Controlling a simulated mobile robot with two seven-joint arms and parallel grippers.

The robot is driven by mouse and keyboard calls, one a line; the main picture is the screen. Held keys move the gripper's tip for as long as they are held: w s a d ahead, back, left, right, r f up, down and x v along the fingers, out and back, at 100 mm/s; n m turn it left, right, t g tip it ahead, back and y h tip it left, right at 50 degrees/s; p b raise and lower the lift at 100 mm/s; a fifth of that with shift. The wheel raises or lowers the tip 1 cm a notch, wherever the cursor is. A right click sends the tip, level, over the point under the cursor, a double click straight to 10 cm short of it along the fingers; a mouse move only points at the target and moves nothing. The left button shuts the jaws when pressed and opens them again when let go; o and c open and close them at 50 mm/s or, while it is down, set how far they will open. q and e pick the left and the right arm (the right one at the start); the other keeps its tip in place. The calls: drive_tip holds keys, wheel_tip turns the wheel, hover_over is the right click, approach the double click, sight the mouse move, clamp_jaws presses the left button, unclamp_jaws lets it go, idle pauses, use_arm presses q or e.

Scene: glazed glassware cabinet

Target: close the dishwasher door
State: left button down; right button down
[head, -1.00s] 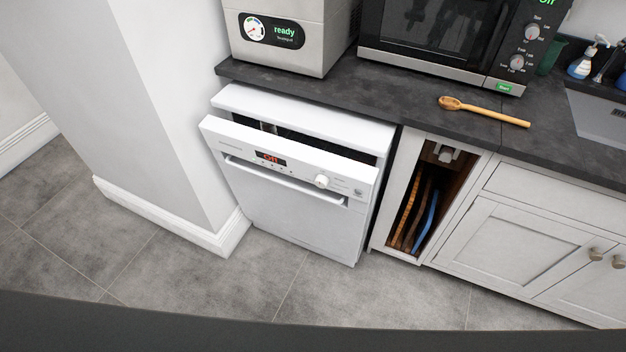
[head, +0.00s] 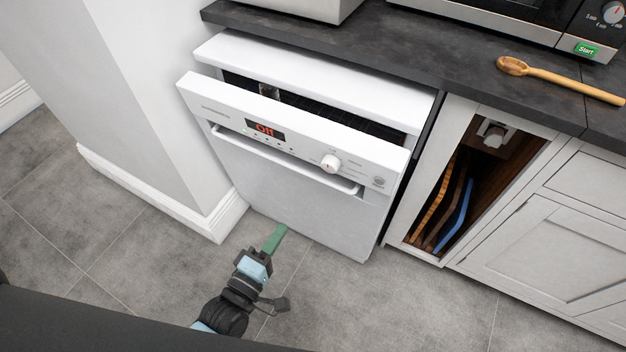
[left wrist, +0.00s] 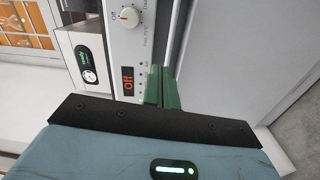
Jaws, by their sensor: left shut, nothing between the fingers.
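The white dishwasher (head: 290,190) stands under the dark counter. Its door (head: 285,125) is tilted outward at the top, with a dark gap (head: 310,112) between the door and the body. The door's front has a display reading "Off", a round knob (head: 331,163) and a bar handle (head: 285,163). My left gripper (head: 276,236) has green fingers held together, empty, in front of the lower door in the head view. In the left wrist view the green fingers (left wrist: 162,88) point toward the control panel (left wrist: 128,55). I cannot tell whether they touch it. My right gripper is not in view.
A white wall column (head: 150,110) stands left of the dishwasher. An open cubby with upright boards (head: 452,205) is on its right. A wooden spoon (head: 560,80) lies on the counter (head: 400,50). Grey tiled floor (head: 130,250) is clear in front.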

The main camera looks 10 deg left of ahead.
use_arm(q)
drive_tip(key=w, duration=0.1)
drive_tip(key=n+t, duration=0.1)
approach(318, 165)
drive_tip(key=x, duration=0.7)
drive_tip(key=shift+b, duration=0.4)
